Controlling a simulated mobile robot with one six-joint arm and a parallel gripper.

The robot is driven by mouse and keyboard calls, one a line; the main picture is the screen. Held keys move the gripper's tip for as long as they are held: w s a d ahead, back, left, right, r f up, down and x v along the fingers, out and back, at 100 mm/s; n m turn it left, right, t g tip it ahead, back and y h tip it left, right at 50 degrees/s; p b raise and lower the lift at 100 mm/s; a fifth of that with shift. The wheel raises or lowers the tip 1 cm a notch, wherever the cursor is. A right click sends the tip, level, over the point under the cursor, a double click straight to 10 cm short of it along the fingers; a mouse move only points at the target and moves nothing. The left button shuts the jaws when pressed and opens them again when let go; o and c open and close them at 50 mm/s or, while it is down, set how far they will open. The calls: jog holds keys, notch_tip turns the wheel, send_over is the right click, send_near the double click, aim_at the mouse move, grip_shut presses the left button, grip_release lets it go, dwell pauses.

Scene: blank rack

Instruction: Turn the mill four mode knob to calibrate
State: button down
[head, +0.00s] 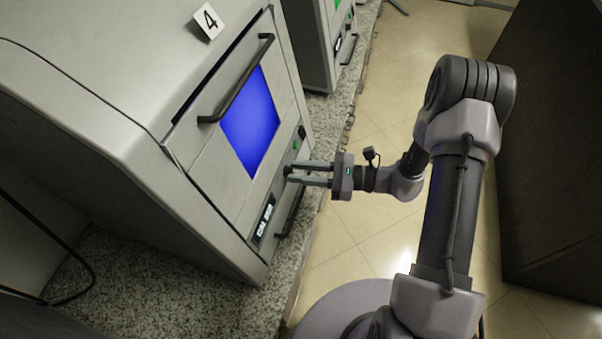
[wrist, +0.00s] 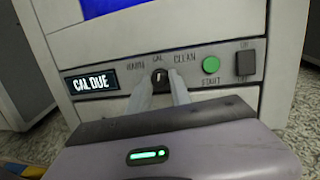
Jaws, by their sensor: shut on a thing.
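The mill four (head: 170,110) stands on the speckled bench with a "4" card on top. Its mode knob (wrist: 159,77) is a small dark knob with a light pointer mark, on the front panel under the labels WARM, CAL and CLEAN. The pointer looks about upright, towards CAL. My gripper (head: 290,174) reaches the panel from the right in the head view; in the wrist view its fingers (wrist: 160,88) are shut on the knob, one on each side. The display (wrist: 92,83) left of the knob reads "CAL DUE". In the head view the fingers hide the knob.
A green START button (wrist: 211,65) and a dark rocker switch (wrist: 245,63) sit right of the knob. A door handle (head: 240,80) crosses the front above a blue window (head: 250,115). Another machine (head: 315,40) stands behind. The tiled floor (head: 345,235) is clear.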

jog(key=shift+n+g+b, duration=0.4)
jog(key=shift+n+b, duration=0.1)
jog(key=shift+n, duration=1.2)
jog(key=shift+n+h, duration=0.3)
jog(key=c, duration=1.2)
grip_release()
jog(key=s+d+p, duration=0.1)
jog(key=d, duration=0.4)
jog(key=d+r+p, duration=0.1)
jog(key=d, duration=0.5)
jog(key=s+d+r+p, duration=0.1)
jog(key=d, duration=0.5)
jog(key=shift+s, duration=0.3)
